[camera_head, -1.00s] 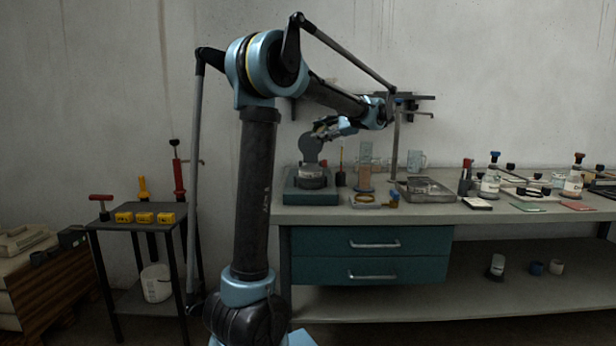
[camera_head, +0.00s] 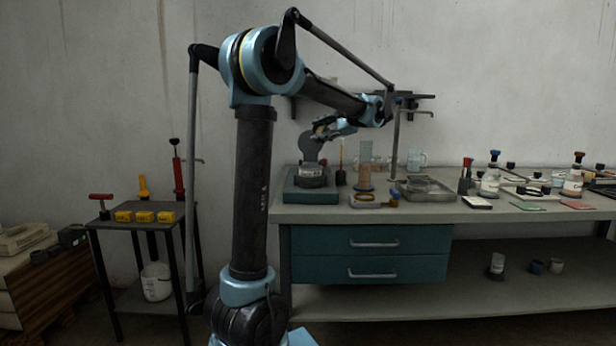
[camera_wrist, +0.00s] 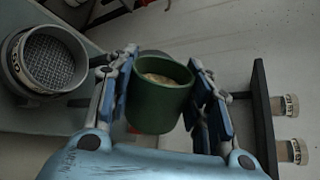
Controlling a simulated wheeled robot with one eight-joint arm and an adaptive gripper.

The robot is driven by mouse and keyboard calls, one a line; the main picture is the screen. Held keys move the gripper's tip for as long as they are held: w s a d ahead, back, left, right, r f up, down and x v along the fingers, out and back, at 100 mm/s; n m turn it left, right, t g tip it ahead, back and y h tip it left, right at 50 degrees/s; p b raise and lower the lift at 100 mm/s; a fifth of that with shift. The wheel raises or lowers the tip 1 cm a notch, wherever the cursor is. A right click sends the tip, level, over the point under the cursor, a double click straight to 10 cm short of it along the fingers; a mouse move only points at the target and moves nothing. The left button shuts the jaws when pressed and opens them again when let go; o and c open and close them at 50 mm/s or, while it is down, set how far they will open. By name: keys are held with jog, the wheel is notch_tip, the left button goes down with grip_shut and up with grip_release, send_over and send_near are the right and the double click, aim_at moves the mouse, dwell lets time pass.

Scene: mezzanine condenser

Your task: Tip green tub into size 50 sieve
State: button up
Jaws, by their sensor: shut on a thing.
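In the wrist view my gripper (camera_wrist: 163,62) is shut on the green tub (camera_wrist: 160,108), one finger on each side. The tub's open top shows pale, light-brown contents (camera_wrist: 160,79). A round metal sieve (camera_wrist: 15,62) with a wire mesh floor lies to the left of the tub, apart from it; its size mark is not readable. In the head view my gripper (camera_head: 326,128) hangs above a round metal sieve (camera_head: 312,181) on a teal shaker base (camera_head: 300,198) at the bench's left end. The tub cannot be made out there.
A tall clear cylinder (camera_head: 366,163), a metal tray (camera_head: 440,190) and bottles (camera_head: 490,184) stand to the right on the bench (camera_head: 350,214). A wall shelf (camera_head: 415,97) is close behind the arm.

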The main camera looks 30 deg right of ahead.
jog(key=shift+a+f+n+h+p, duration=0.2)
jog(key=shift+f+n+h+p, duration=0.2)
jog(key=shift+f+n+h, duration=0.3)
dwell(1.1)
jog(key=shift+s+f, duration=0.1)
jog(key=shift+f, duration=0.1)
jog(key=shift+n+h, duration=0.4)
jog(key=shift+n, duration=0.3)
jog(key=f, duration=0.1)
jog(key=a+f, duration=0.1)
jog(key=f, duration=0.2)
jog(key=shift+s+a+p, duration=0.15)
jog(key=shift+a+p, duration=0.15)
jog(key=shift+p, duration=0.05)
jog(key=shift+a+f+n+h+p, duration=0.2)
jog(key=shift+f+n+h+p, duration=0.15)
jog(key=shift+f+n, duration=0.25)
dwell(0.5)
jog(key=shift+s+a+r+n+t+h+p, duration=0.15)
jog(key=shift+a+n+h+p, duration=0.15)
jog(key=shift+n+h, duration=0.2)
jog(key=shift+a+r+n+t+h+p, duration=0.15)
jog(key=shift+n+h+p, duration=0.15)
jog(key=shift+n, duration=0.3)
dwell(1.6)
jog(key=shift+a+f+n+h, duration=0.1)
jog(key=shift+f+n+h, duration=0.2)
jog(key=shift+f, duration=0.2)
